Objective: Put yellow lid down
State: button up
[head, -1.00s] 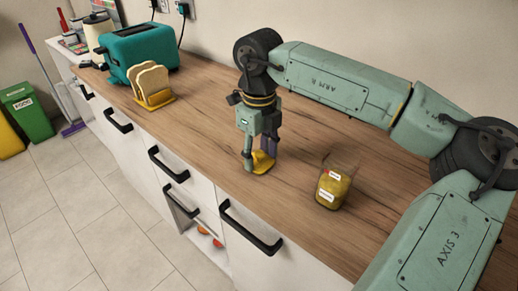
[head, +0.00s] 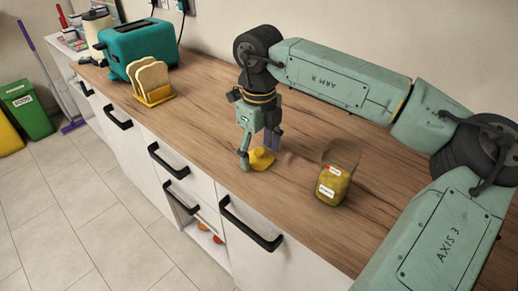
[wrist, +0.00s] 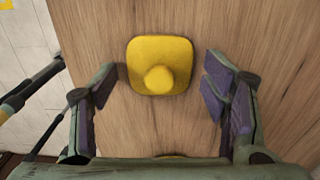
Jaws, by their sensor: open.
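The yellow lid (head: 262,159) lies on the wooden counter, close to the front edge. In the wrist view the lid (wrist: 160,66) is a rounded square with a round knob, knob side up. My gripper (head: 259,157) is just above and around it, pointing down. In the wrist view my gripper (wrist: 162,88) is open, with one finger on each side of the lid and a gap between each finger and the lid. A clear jar (head: 336,180) with yellowish contents and white labels stands to the right, with no lid on it.
A teal toaster (head: 142,49) and a yellow rack holding bread slices (head: 152,80) stand at the back left of the counter (head: 205,108). Drawers with black handles (head: 250,226) line the front; one low drawer is open. Counter between rack and gripper is clear.

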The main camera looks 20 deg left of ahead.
aim_at(259, 150)
notch_tip(259, 150, up, 12)
jog(key=b, duration=0.1)
jog(key=shift+r, duration=0.15)
dwell(0.6)
